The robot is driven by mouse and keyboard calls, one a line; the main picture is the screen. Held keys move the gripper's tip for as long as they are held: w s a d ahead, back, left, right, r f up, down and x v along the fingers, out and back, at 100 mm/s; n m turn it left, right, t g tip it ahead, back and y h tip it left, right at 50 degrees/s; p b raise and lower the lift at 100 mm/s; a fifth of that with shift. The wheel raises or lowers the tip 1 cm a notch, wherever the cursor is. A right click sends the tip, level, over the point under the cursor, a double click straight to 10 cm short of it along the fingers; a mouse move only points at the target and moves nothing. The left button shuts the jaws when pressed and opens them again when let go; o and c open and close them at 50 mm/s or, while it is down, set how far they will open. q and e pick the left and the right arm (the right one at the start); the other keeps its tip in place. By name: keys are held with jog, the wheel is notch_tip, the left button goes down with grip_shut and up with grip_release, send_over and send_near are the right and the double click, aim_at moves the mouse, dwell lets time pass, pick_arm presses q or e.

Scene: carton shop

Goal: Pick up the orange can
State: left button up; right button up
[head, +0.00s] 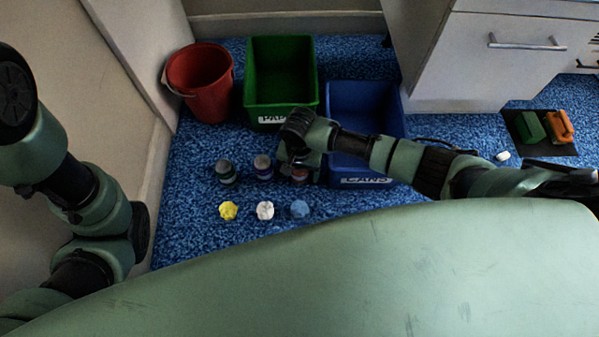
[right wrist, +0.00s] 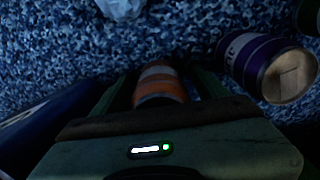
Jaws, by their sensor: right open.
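The orange can (right wrist: 160,85), with a pale band, is between the two fingers of my right gripper (right wrist: 160,92) in the right wrist view. The fingers are open, one on each side of it; I cannot tell whether they touch it. In the head view my right gripper (head: 298,165) is low over the carpet and hides most of the can (head: 300,174). A purple and white can (right wrist: 268,67) is beside it in the right wrist view, and also shows in the head view (head: 263,168). My left gripper is not in view.
A dark can (head: 226,172) stands to the left. Yellow (head: 228,211), white (head: 265,210) and blue (head: 299,209) crumpled pieces lie in front. Behind are a red bucket (head: 205,90), a green bin (head: 282,95) and a blue bin (head: 365,95) labelled CANS.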

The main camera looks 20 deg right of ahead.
jog(key=c, duration=1.4)
jog(key=shift+r, duration=0.15)
